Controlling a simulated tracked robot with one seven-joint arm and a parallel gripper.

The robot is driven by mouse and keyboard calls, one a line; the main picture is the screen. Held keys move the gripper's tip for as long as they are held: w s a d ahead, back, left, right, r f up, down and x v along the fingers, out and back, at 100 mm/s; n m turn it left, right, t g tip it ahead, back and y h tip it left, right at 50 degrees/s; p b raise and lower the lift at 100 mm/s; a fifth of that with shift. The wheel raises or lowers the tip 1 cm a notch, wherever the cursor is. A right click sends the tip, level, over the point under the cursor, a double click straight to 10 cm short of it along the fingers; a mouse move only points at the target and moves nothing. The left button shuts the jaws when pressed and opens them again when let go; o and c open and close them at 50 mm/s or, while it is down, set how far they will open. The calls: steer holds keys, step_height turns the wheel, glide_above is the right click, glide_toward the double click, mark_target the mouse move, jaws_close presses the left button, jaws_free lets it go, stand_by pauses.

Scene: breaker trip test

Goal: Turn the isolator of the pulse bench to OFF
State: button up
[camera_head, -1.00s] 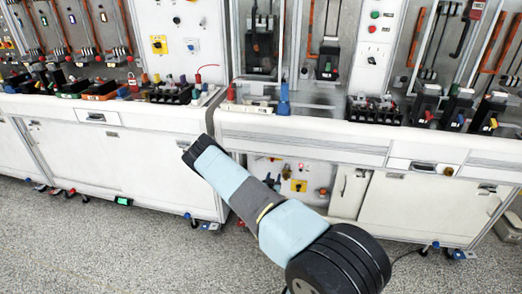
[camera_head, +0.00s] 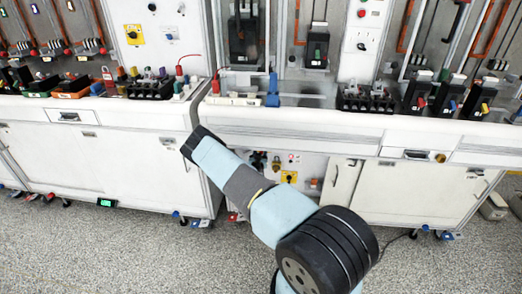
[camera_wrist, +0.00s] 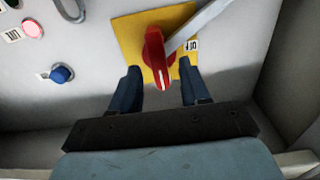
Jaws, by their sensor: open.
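In the wrist view, a red rotary handle (camera_wrist: 155,52) sits on a yellow plate (camera_wrist: 128,30), fixed to a pale panel. It looks like the isolator; its long grip runs nearly straight down the picture. My gripper (camera_wrist: 161,78) is open, with one dark blue finger on each side of the grip's lower end. Gaps show on both sides, and I see no clear contact. In the head view, a small yellow plate (camera_head: 289,177) shows in the recess under the bench, but my gripper itself cannot be made out.
A grey bar (camera_wrist: 205,22) slants up right from the handle. A blue knob (camera_wrist: 61,74) and a red button (camera_wrist: 32,28) lie to the left. A recess wall (camera_wrist: 288,75) stands close on the right. White cabinet doors (camera_head: 400,205) flank the recess.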

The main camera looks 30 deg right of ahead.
steer(key=shift+x, duration=2.1)
